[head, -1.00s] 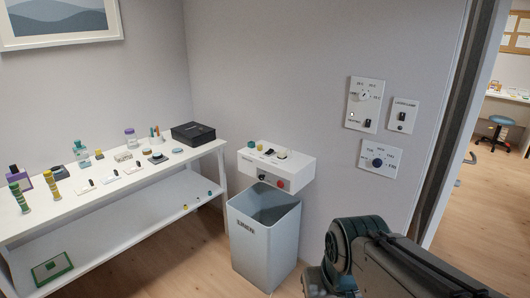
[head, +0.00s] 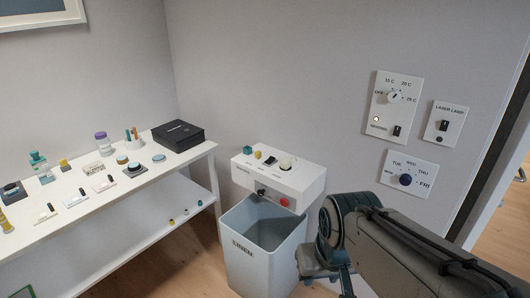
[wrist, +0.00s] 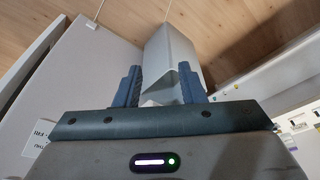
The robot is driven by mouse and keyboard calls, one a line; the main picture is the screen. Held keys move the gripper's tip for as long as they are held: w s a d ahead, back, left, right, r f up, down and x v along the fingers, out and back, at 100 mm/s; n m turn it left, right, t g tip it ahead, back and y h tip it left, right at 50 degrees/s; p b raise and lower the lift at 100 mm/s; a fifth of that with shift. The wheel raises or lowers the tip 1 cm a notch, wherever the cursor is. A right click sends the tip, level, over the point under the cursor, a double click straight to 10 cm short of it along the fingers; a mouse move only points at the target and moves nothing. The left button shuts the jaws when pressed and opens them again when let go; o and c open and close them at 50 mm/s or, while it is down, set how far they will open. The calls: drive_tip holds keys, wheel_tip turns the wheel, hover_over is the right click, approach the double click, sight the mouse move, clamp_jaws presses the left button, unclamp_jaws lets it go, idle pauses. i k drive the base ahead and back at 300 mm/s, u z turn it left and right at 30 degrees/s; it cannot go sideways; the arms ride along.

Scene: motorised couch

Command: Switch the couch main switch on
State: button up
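No switch in view carries a label I can read as couch main switch. A white control box (head: 282,180) on the wall has a dark switch or knob (head: 261,192) and a red button (head: 284,202) on its front. Its top carries a dark switch (head: 270,160), a white round knob (head: 286,164) and a small green block (head: 248,150). My gripper (wrist: 158,85) shows in the wrist view with its two fingers apart and nothing between them touching both.
A grey bin (head: 245,250) stands below the box. Wall panels to the right are a temperature dial panel (head: 380,128), a laser lamp switch (head: 444,125) and a weekday dial panel (head: 421,169). A white shelf table (head: 200,158) with several small objects and a black box (head: 178,136) stands left.

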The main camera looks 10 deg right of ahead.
sight(271, 158)
drive_tip(key=k, duration=0.5)
drive_tip(key=u, duration=0.55)
drive_tip(key=i, duration=1)
drive_tip(key=z, duration=0.35)
drive_tip(key=i, duration=0.7)
drive_tip(key=z, duration=0.5)
